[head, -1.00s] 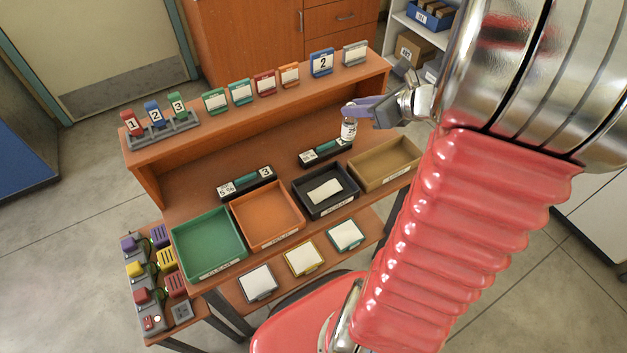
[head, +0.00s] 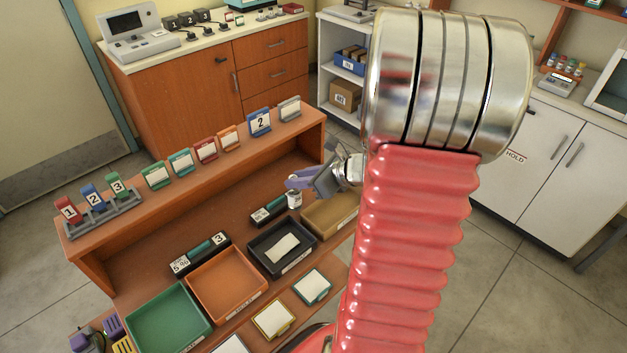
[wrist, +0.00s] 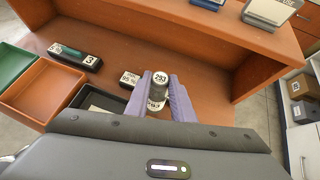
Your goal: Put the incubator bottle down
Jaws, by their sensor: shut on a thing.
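The incubator bottle (head: 294,199) is a small clear bottle with a white label. In the wrist view, the bottle (wrist: 157,98) reads 293 on its cap and on its side. My gripper (head: 298,184) is shut on it, with a purple finger (wrist: 180,102) on each side. The bottle looks upright, at the right end of a short black rack (head: 269,211) on the bench. I cannot tell whether its base touches the bench. The fingers and the palm hide part of it.
A black tray (head: 262,263) and a tan tray (head: 312,224) lie in front of the bottle. Orange (head: 221,308) and green (head: 141,334) trays are further left. A raised shelf (head: 200,183) with several cards runs behind. Bare bench lies between rack and shelf.

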